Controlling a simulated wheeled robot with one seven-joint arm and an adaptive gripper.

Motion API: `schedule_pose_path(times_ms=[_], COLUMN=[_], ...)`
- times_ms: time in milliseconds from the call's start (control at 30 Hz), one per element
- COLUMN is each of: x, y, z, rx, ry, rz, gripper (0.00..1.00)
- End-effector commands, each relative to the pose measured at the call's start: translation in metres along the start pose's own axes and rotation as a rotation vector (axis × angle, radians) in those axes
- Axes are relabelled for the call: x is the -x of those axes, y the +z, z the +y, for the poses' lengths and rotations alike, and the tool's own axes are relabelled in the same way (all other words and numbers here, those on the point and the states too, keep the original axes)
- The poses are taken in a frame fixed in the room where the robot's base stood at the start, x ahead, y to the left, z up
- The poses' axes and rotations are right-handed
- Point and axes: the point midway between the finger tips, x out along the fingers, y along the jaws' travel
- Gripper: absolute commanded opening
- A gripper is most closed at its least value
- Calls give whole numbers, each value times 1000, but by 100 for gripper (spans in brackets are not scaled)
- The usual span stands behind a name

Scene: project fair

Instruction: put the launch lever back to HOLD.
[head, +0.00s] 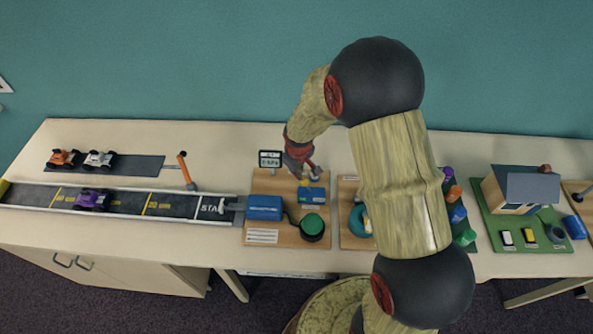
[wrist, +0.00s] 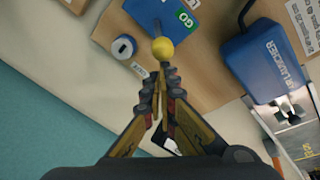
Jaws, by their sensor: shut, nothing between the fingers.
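The launch lever has a yellow ball knob (wrist: 162,49) on a thin stem, rising from a blue box (wrist: 150,12) with a green GO label (wrist: 187,20). In the wrist view the knob lies just beyond my fingertips. No HOLD marking is readable, so I cannot tell the lever's position. My gripper (wrist: 160,76) is shut and empty, its fingertips close below the knob in the picture; I cannot tell whether they touch it. In the head view my gripper (head: 308,174) is just above the blue box (head: 313,194).
A small sign (head: 270,158) stands behind. The track (head: 130,206) with a purple car (head: 92,200) runs left.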

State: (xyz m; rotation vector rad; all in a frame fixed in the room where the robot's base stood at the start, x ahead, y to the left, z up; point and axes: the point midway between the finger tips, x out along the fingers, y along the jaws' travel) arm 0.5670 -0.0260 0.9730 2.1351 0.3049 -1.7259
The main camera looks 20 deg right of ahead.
Motion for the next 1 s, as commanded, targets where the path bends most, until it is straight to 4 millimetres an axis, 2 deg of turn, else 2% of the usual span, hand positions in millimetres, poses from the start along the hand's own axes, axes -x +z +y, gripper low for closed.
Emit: schedule_pose_path(times_ms=[1000], x=[10], y=[13], z=[15], rx=[-2], ry=[0], rz=[-1], gripper=[0])
